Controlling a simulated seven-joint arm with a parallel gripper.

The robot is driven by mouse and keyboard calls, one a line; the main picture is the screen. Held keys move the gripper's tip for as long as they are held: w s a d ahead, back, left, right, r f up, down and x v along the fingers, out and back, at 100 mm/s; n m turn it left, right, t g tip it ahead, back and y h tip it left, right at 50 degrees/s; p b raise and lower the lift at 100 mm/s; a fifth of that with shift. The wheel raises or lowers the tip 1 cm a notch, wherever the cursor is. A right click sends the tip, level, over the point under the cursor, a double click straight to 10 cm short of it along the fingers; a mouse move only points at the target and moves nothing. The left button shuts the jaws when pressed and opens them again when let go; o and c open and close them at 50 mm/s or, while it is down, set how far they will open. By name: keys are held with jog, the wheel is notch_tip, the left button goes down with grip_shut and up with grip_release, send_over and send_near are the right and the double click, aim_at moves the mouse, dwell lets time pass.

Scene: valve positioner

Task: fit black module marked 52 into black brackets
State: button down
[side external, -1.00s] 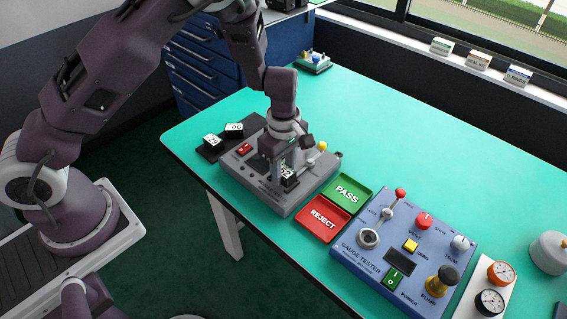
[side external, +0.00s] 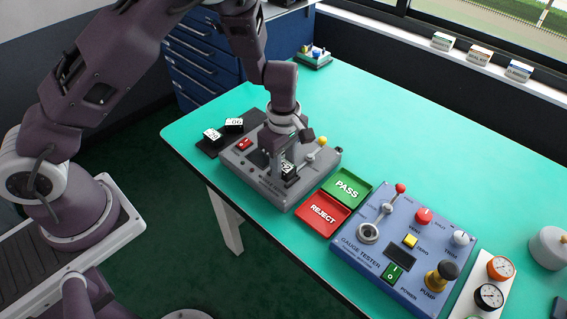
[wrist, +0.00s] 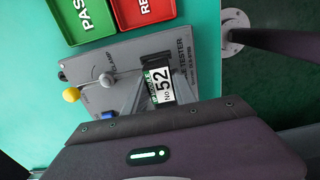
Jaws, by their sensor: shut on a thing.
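The black module marked 52 (wrist: 158,84) shows its white and green label in the wrist view. It also shows in the side view (side external: 287,167), low over the grey tester box (side external: 290,205). My gripper (side external: 281,168) points down over that box and is shut on the module.
A yellow-knobbed lever (side external: 321,141) and a red switch (side external: 244,144) stand on the grey box. Two other black modules (side external: 234,124) lie on a dark mat behind it. The green PASS tray (side external: 347,188), red REJECT tray (side external: 322,213) and blue gauge tester (side external: 400,245) lie to the right.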

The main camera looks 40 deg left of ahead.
jog(key=shift+f, duration=0.6)
jog(key=c, duration=1.3)
grip_release()
jog(key=shift+r, duration=5.55)
notch_tip(320, 180, up, 6)
send_over(283, 164)
jog(key=shift+r, duration=0.45)
